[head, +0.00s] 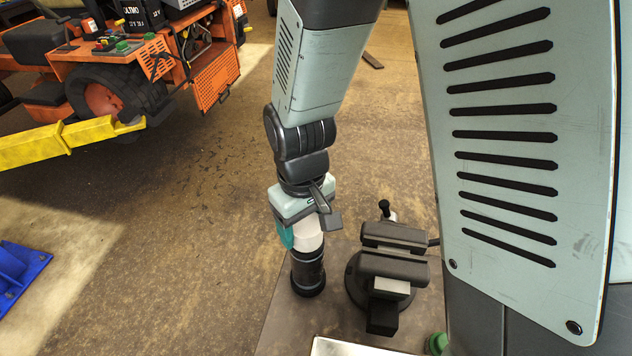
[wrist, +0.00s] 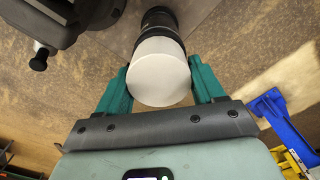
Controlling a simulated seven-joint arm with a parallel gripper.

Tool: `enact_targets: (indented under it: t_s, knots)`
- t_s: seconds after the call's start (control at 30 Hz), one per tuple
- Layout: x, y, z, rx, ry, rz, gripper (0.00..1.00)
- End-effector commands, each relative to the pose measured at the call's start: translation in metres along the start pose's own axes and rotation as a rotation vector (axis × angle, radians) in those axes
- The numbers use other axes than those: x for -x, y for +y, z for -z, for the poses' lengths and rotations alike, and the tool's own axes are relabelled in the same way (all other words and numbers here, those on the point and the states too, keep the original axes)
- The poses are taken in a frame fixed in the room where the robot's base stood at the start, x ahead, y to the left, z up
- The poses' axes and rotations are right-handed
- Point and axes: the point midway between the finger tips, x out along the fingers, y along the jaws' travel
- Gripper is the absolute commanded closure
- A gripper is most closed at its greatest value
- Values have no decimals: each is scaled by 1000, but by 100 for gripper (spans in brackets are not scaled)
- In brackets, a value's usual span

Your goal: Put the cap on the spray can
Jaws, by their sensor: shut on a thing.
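The spray can (head: 308,272) is black and stands upright on the brown work surface, left of the vise. The white cap (head: 308,237) is at the top of the can, in line with it; I cannot tell whether it is fully seated. My gripper (head: 301,234) points down and is shut on the cap. In the wrist view, the teal fingers of my gripper (wrist: 160,72) are on both sides of the white cap (wrist: 160,75). The black can (wrist: 158,20) shows beyond the cap, partly hidden by it.
A dark vise (head: 392,262) stands close to the right of the can. A pale edge (head: 350,348) and a green object (head: 437,343) are at the front. An orange mower (head: 110,85), a yellow beam (head: 70,138) and a blue part (head: 20,272) are at left. Open floor lies between.

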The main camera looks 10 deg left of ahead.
Motion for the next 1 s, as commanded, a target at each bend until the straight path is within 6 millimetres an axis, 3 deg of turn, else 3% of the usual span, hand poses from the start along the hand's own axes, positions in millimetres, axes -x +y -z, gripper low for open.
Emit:
enact_targets:
  t_s: [0.1, 0.13, 0.2, 0.53, 1.0]
  knots:
    - [-3, 0, 0, 0, 0, 0, 60]
    - [-3, 0, 0, 0, 0, 0, 29]
    - [-2, 0, 0, 0, 0, 0, 21]
    - [1, 0, 0, 0, 1, 0, 21]
    - [38, 0, 1, 0, 3, 0, 21]
